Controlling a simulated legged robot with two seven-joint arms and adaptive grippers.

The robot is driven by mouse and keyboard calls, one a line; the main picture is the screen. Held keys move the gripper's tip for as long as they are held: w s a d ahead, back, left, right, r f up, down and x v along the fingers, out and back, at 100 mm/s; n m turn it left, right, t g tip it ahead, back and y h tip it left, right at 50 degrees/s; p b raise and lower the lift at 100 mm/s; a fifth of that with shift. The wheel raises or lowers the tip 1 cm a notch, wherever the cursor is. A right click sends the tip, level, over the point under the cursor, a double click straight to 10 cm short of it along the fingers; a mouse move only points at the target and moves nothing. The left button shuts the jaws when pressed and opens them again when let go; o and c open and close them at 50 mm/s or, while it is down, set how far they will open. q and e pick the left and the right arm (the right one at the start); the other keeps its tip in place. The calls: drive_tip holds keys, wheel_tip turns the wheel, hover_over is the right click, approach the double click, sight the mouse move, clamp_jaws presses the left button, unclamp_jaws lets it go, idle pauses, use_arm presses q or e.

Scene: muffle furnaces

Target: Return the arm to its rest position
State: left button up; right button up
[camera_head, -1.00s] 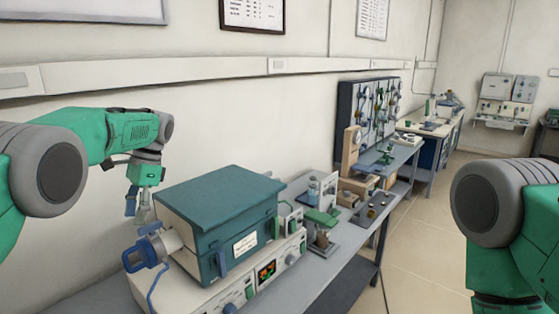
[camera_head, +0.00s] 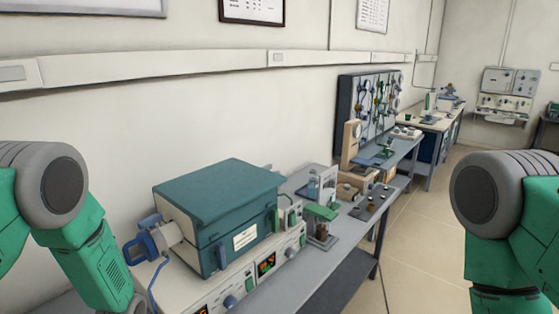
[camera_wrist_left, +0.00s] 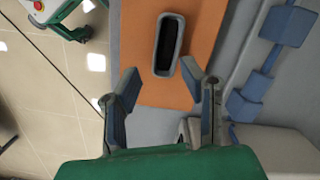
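My left arm (camera_head: 88,245) is lowered at the left edge of the head view, its forearm pointing down past the bottom edge. My left gripper is outside the head view. In the left wrist view my left gripper (camera_wrist_left: 160,72) is open, with two blue-grey fingers spread apart and nothing held between them. My right arm (camera_head: 497,235) hangs at the right edge of the head view; its gripper is out of frame.
A teal-lidded furnace (camera_head: 218,200) stands shut on the grey bench (camera_head: 285,292). A blue-handled item (camera_head: 148,240) is at its left side. The left wrist view shows an orange panel (camera_wrist_left: 205,35) with a dark oval slot (camera_wrist_left: 168,45), and tiled floor (camera_wrist_left: 40,95).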

use_arm(q)
drive_tip(key=s+d+r+n+t, duration=0.1)
drive_tip(key=s+d+n, duration=0.1)
drive_tip(key=s, duration=1.1)
drive_tip(key=s+d+r+n, duration=0.1)
drive_tip(key=s+n, duration=0.1)
drive_tip(key=s, duration=1.1)
wheel_tip(320, 180, down, 18)
drive_tip(key=w+d+t+b, duration=0.1)
drive_tip(key=w+b, duration=0.2)
drive_tip(key=b, duration=1.6)
drive_tip(key=shift+m+h, duration=0.3)
drive_tip(key=shift+m, duration=0.1)
use_arm(e)
wheel_tip(320, 180, down, 19)
drive_tip(key=shift+s, duration=0.15)
drive_tip(key=shift+c, duration=0.4)
